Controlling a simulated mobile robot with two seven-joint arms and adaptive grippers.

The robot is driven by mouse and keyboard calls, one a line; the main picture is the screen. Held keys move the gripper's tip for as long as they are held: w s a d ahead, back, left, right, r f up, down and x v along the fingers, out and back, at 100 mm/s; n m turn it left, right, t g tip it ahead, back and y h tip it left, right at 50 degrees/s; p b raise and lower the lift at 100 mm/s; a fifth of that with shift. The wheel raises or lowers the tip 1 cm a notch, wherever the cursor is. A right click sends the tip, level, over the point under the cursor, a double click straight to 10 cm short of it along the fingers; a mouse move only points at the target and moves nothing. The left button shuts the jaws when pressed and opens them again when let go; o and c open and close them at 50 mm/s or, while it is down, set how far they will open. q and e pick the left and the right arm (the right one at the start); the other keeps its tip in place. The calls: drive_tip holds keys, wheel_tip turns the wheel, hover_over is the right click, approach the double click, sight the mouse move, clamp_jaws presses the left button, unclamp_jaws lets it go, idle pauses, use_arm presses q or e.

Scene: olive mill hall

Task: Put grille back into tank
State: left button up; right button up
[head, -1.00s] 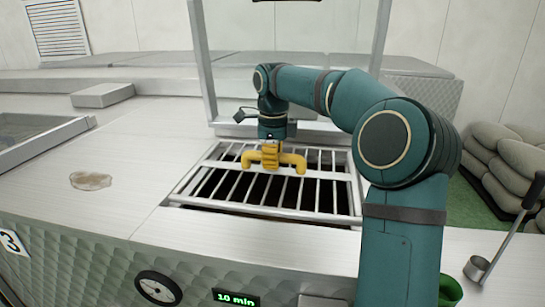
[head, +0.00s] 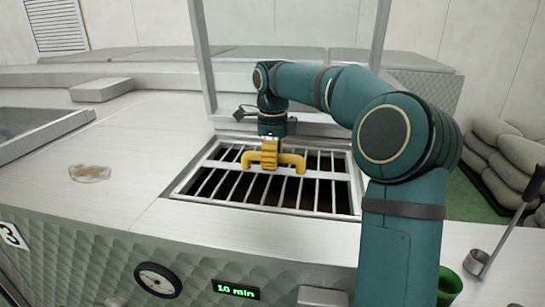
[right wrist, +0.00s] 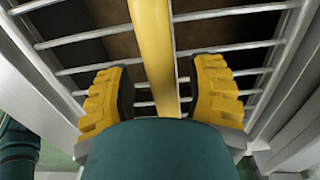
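The metal grille (head: 225,187) lies in the rectangular opening of the tank (head: 130,223), and looks level with its top. Dark and brownish content shows between its bars. A yellow handle (head: 294,160) stands on its middle crossbar. My right gripper (head: 269,156) is down at the middle of the handle. In the right wrist view the handle (right wrist: 154,45) runs between the two padded fingers of the gripper (right wrist: 163,95), with a visible gap beside it, so the fingers stand open around it. The grille's bars (right wrist: 227,46) show behind. My left gripper is in neither view.
A raised metal frame stands behind the opening. A ladle (head: 478,263) and a green cup (head: 449,287) are at right. Stacked sacks (head: 505,155) lie beyond, and a timer (head: 236,289) is on the front.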

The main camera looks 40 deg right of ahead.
sight(271, 172)
drive_tip(key=shift+f, duration=0.15)
wheel_tip(271, 172, up, 12)
idle(0.5)
drive_tip(key=s+a+b, duration=0.6)
drive_tip(key=s+a, duration=0.1)
drive_tip(key=a, duration=0.2)
drive_tip(key=shift+s+a, duration=0.2)
drive_tip(key=shift+s, duration=0.1)
idle(0.5)
idle(0.5)
